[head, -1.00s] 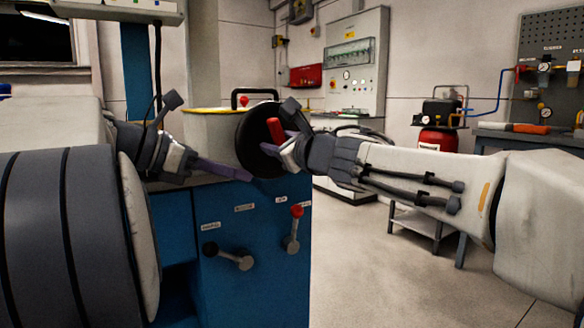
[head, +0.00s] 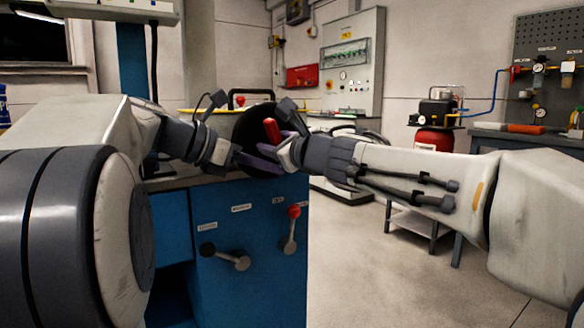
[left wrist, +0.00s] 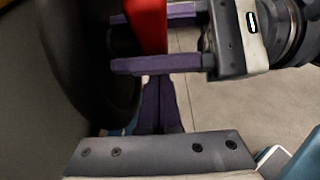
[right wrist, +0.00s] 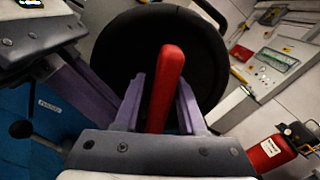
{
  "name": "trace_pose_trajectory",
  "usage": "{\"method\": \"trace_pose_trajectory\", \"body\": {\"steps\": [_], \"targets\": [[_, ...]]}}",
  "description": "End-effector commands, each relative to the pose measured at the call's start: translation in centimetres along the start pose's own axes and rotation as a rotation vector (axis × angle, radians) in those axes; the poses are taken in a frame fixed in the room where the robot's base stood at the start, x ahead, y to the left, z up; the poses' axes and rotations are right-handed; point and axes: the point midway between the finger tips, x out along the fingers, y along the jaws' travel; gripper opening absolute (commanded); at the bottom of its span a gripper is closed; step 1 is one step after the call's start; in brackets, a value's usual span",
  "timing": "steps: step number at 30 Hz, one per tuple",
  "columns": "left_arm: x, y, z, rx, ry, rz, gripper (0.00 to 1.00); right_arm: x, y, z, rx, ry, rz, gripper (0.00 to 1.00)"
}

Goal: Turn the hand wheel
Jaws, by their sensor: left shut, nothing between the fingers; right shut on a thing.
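The black hand wheel (head: 251,128) stands on the blue machine, partly hidden by my grippers. Its red handle (head: 271,131) sticks out towards me. In the right wrist view the red handle (right wrist: 167,82) stands between the purple fingers of my right gripper (right wrist: 160,95), with the dark wheel disc (right wrist: 118,50) behind. My right gripper (head: 280,143) is shut on the handle. My left gripper (head: 268,163) is shut and empty, its fingertips close below the handle at the front of the wheel. In the left wrist view the left fingers (left wrist: 158,100) are together below the right gripper's fingers and the red handle (left wrist: 148,25).
The blue machine front (head: 250,270) carries a black-knobbed lever (head: 228,257) and a red-knobbed lever (head: 291,228) below the grippers. A red compressor (head: 434,138) on a low stand and a workbench (head: 530,140) stand at right. The floor between is clear.

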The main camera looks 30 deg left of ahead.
Motion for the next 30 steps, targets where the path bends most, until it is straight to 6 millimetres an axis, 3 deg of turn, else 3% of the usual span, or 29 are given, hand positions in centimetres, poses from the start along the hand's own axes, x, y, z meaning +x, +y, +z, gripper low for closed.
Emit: {"method": "trace_pose_trajectory", "body": {"steps": [7, 8, 9, 20, 30], "targets": [[0.4, 0.0, 0.4, 0.0, -0.01, -0.002, 0.0, 0.0, 0.1, 0.2, 0.005, -0.004, 0.002, 0.0], [0.4, 0.0, 0.4, 0.0, -0.009, -0.002, 0.0, 0.0, 0.1, 0.2, 0.005, -0.004, 0.002, 0.51], [0.4, 0.0, 0.4, 0.0, -0.009, -0.002, 0.0, 0.0, 0.1, 0.2, 0.005, -0.004, 0.002, 0.53], [0.3, 0.0, 0.4, 0.0, -0.008, -0.002, 0.0, -0.4, 0.1, 0.2, 0.003, -0.003, 0.002, 0.53], [0.3, 0.0, 0.4, 0.0, -0.008, -0.001, 0.0, -5.0, 0.0, 0.2, 0.005, -0.004, 0.001, 0.53]]}}
